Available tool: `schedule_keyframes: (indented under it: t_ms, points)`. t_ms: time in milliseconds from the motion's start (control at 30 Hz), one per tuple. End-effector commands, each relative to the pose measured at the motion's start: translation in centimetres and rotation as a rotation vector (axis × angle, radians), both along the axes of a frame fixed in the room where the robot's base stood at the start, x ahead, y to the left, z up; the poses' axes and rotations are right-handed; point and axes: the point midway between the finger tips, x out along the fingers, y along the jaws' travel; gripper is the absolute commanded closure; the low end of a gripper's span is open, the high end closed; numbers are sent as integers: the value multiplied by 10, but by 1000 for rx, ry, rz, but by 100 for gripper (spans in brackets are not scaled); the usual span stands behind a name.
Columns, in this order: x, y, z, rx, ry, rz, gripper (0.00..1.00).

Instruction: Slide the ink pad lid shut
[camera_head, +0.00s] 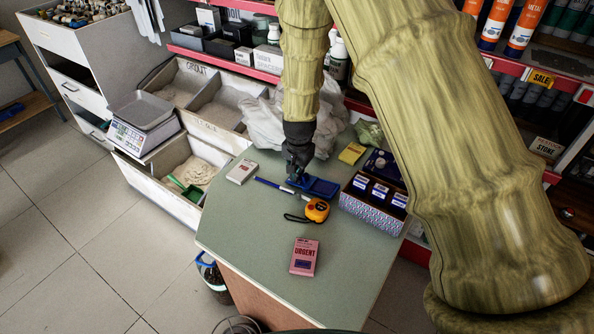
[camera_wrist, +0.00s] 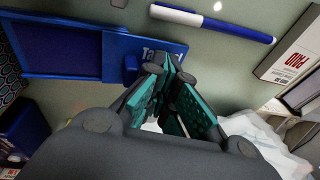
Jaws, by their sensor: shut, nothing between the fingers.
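The blue ink pad (camera_head: 321,187) lies on the green counter beside my gripper. In the wrist view the ink pad (camera_wrist: 52,50) fills the upper left, its dark blue pad surface exposed. The blue lid (camera_wrist: 145,46), with partly hidden white lettering and a small raised blue knob, is at its right end. My gripper (camera_head: 294,177) is shut and empty, pointing down over the lid end. In the wrist view the fingertips (camera_wrist: 168,64) cover part of the lettering, just right of the knob. I cannot tell whether they touch the lid.
A blue-and-white marker (camera_head: 273,187) lies just left of the pad. An orange tape measure (camera_head: 317,210) sits in front. A patterned box (camera_head: 372,208) of small boxes stands to the right. A pink URGENT box (camera_head: 304,257) is nearer. The counter's front left (camera_head: 250,240) is clear.

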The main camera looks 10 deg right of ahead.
Motion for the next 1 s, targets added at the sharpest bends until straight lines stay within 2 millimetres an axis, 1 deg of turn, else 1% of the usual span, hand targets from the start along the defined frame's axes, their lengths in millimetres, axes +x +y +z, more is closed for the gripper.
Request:
schedule_keyframes:
  t_ms: [1000]
  points:
    - [-21, -20, -2, -1, 4, -1, 100]
